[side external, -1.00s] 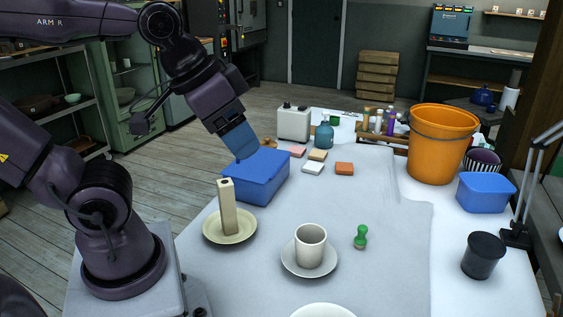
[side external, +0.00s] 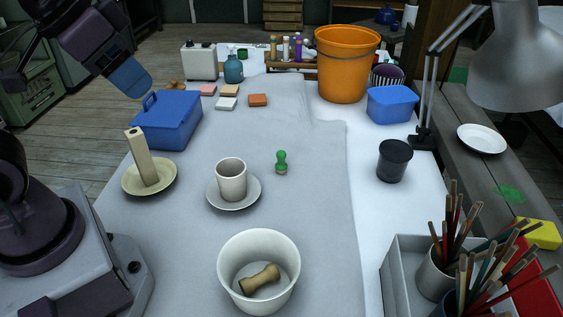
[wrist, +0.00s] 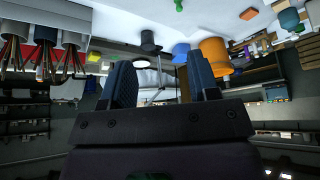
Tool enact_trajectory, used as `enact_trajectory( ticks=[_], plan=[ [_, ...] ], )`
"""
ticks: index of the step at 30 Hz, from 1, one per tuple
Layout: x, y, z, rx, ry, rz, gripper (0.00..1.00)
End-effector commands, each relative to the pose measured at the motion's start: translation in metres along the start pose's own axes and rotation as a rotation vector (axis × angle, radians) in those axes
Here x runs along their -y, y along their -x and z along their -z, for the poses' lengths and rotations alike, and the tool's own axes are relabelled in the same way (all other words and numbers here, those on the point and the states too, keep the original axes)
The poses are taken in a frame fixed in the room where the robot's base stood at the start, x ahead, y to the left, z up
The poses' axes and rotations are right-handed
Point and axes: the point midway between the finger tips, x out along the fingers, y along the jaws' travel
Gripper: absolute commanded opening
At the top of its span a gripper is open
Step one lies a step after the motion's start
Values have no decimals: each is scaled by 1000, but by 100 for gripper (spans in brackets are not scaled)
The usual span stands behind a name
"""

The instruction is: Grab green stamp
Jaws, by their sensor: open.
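The green stamp (side external: 281,162) stands upright on the grey cloth, right of a white cup (side external: 231,178) on a saucer (side external: 236,205). It has a rounded green top and a paler base. In the wrist view, a small green piece that looks like the stamp (wrist: 179,5) shows at the top edge. My gripper (side external: 136,88) is raised at the upper left, near the blue lidded box and well away from the stamp. The wrist view shows its two dark blue fingers (wrist: 160,85) apart with nothing held between them.
The blue box (side external: 168,125), a block (side external: 142,158) on a yellowish plate (side external: 163,187), and a white bowl (side external: 231,250) with a wooden tool surround the cup. A black cup (side external: 394,160) and lamp (side external: 424,125) stand right. Cloth around the stamp is clear.

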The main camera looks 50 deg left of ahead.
Motion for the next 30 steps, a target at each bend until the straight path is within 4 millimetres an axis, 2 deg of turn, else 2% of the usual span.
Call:
enact_trajectory(
  ticks=[8,14,17,23,30],
  plan=[
    [0,0,0,2,-2,0,53],
    [2,-10,19,91,-85,12,53],
    [5,-24,37,185,-176,30,53],
    [8,-68,75,385,-390,96,53],
    [6,-139,108,627,-664,217,53]
  ],
)
